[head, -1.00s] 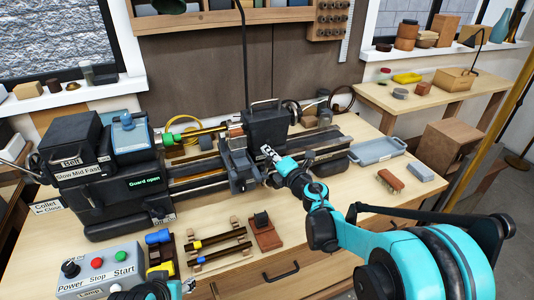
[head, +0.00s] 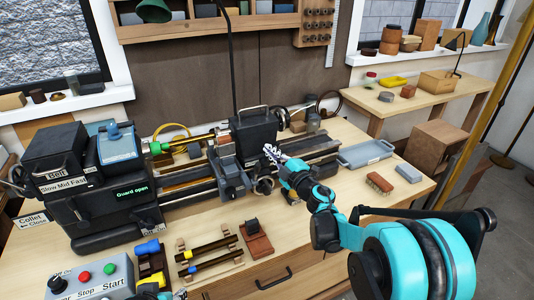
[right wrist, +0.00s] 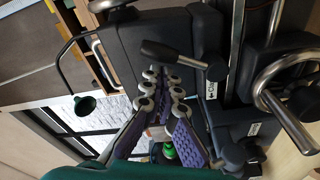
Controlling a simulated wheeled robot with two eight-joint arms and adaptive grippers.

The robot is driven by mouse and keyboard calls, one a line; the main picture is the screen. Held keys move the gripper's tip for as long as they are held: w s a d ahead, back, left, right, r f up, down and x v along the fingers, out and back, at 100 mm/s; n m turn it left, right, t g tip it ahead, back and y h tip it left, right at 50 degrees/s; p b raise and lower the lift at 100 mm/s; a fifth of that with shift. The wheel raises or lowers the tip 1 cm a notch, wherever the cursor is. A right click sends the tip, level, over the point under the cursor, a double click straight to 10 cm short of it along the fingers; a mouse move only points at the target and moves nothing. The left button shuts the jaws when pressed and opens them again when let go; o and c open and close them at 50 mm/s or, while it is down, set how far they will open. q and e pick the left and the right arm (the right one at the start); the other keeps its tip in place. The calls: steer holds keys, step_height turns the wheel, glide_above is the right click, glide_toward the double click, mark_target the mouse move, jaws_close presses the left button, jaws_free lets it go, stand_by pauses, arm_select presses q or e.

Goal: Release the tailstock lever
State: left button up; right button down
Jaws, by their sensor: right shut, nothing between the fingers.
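The black tailstock (head: 252,132) stands on the lathe bed, with a carrying-style handle on top. In the right wrist view the tailstock lever (right wrist: 172,54) is a black rounded handle on a metal stem, beside a small arrowed label (right wrist: 211,90). My right gripper (head: 270,150) is at the tailstock's front right side. Its fingers (right wrist: 163,76) are shut and empty, pointing at the lever and close below it in that picture; I cannot tell whether they touch. My left gripper (head: 179,294) is only partly in view at the bottom edge, its opening unclear.
The metal handwheel (right wrist: 290,90) is right of the lever in the wrist view. The lathe headstock (head: 75,195) is on the left. A grey tray (head: 365,154), a brush (head: 379,183) and a grey block (head: 408,173) lie to the right. The front right bench is mostly clear.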

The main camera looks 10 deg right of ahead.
steer(key=shift+w+d, duration=0.1)
steer(key=shift+d, duration=0.25)
stand_by(0.4)
steer(key=shift+f, duration=0.1)
